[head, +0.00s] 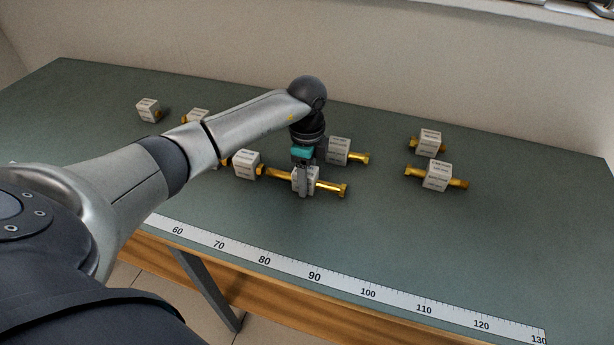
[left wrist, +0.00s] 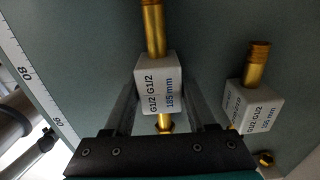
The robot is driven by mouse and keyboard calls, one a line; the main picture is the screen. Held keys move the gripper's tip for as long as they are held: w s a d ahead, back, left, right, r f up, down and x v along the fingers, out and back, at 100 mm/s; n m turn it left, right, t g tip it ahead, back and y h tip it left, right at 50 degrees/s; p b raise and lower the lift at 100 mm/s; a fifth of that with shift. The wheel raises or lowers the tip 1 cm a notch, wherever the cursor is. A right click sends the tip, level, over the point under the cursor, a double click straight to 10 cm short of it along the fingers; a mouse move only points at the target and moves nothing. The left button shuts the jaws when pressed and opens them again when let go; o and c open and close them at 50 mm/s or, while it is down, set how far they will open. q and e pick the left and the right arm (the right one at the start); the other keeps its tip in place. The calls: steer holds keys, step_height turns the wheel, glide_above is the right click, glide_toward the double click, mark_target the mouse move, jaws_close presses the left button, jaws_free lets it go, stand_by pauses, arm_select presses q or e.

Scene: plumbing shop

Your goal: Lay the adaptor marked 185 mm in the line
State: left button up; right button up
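The adaptor marked 185 mm (left wrist: 160,85) is a pale block with brass ends, its label reading G1/2 G1/2 185 mm in the left wrist view. In the head view it appears to lie on the bench, with a long brass end (head: 331,188) pointing right. My left gripper (head: 304,187) points down over it, a finger on each side of the block. Whether the fingers press on it or stand just clear, I cannot tell. Another adaptor (head: 247,164) lies close to its left, with brass between the two blocks; whether they touch is unclear. My right gripper is not in view.
Another labelled adaptor (left wrist: 253,105) lies beside the gripper, behind it in the head view (head: 340,151). Two adaptors, an upper one (head: 430,141) and a lower one (head: 437,176), lie to the right. More blocks (head: 148,109) lie back left. A ruler (head: 315,277) runs along the bench's front edge.

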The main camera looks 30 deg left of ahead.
arm_select(q)
steer(key=o, duration=0.4)
steer(key=shift+c, duration=0.2)
step_height(320, 180, up, 12)
steer(key=shift+r+p, duration=0.2)
steer(key=shift+p, duration=0.75)
steer(key=shift+s, duration=0.1)
